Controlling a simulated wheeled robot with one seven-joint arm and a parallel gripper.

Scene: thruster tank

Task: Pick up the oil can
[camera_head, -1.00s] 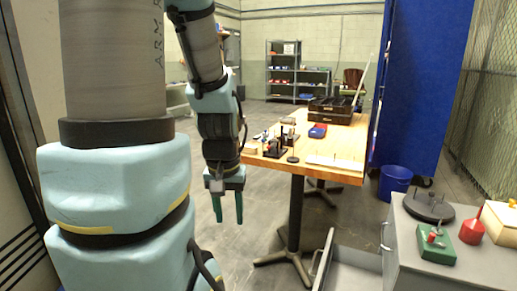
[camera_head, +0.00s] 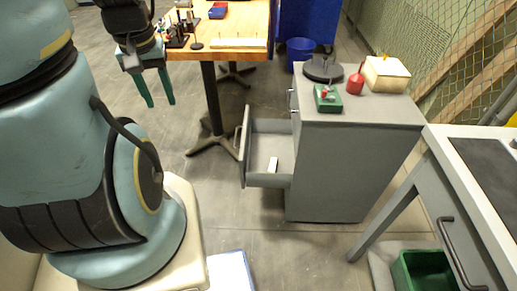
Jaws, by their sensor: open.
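The red oil can (camera_head: 356,83), with a narrow pointed top, stands upright on the grey cabinet (camera_head: 362,110) at the upper right. It sits between a green box with red parts (camera_head: 328,98) and a cream box (camera_head: 386,74). My gripper (camera_head: 160,103) hangs at the upper left, fingers pointing down, apart and empty. It is well to the left of the oil can, in front of the wooden table, and touches nothing.
The cabinet's drawer (camera_head: 268,180) is pulled out to the left, with a small white item inside. A dark round stand (camera_head: 322,70) is behind the green box. The wooden table (camera_head: 240,30) is behind my gripper. A grey bench (camera_head: 450,150) stands at right. Open floor lies between.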

